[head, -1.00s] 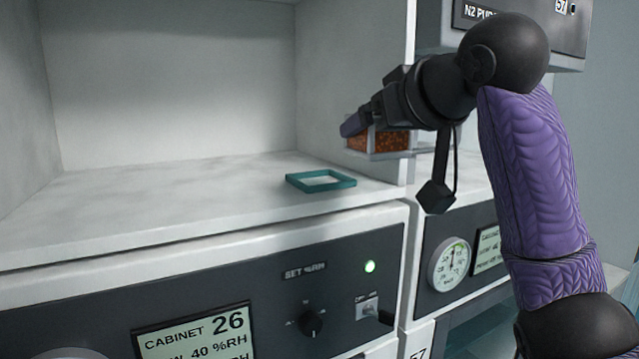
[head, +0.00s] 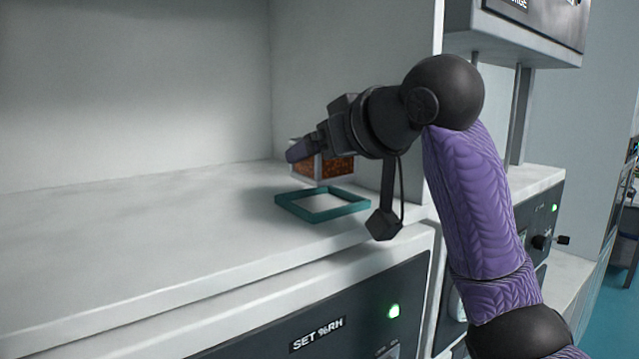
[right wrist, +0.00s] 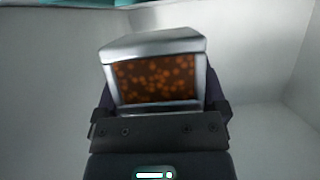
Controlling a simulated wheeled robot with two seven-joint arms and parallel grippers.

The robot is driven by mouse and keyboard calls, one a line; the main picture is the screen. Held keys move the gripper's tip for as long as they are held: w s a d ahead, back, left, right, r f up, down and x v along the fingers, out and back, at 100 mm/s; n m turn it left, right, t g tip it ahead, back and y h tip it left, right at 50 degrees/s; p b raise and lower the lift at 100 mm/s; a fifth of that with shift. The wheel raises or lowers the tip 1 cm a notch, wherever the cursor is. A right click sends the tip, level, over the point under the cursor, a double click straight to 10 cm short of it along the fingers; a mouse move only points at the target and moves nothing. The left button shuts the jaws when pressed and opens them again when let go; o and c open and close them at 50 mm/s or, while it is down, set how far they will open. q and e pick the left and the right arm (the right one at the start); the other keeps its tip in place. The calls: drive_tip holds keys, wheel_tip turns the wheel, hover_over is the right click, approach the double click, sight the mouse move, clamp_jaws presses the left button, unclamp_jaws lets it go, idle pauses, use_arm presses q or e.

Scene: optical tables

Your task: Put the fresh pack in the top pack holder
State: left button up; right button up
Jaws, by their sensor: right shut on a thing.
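My right gripper (head: 303,150) is shut on a small box-shaped pack with pale edges and an orange-brown speckled window (head: 337,166). The pack also shows large between the fingers in the right wrist view (right wrist: 155,78). In the head view the pack appears just above and behind a teal square frame (head: 346,208) that lies flat on the white cabinet shelf; whether it touches the shelf is hard to tell. The frame's inside looks empty. No object labelled as a top pack holder can be made out. My left gripper is out of view.
The white shelf (head: 130,235) is clear to the left of the teal frame. A white side wall (head: 355,60) stands close behind the gripper. A dark control panel (head: 330,310) with a green light is below the shelf. Another cabinet unit stands at the right.

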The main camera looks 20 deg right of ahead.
sight(321, 175)
wheel_tip(321, 175, down, 3)
drive_tip(key=shift+w+a+f, duration=0.15)
drive_tip(key=shift+w+f, duration=0.15)
drive_tip(key=shift+s, duration=0.2)
drive_tip(key=shift+f, duration=0.1)
drive_tip(key=o, duration=1)
drive_tip(key=shift+w, duration=0.1)
drive_tip(key=shift+o, duration=0.2)
drive_tip(key=shift+r, duration=0.3)
drive_tip(key=b+v, duration=0.2)
drive_tip(key=v, duration=1)
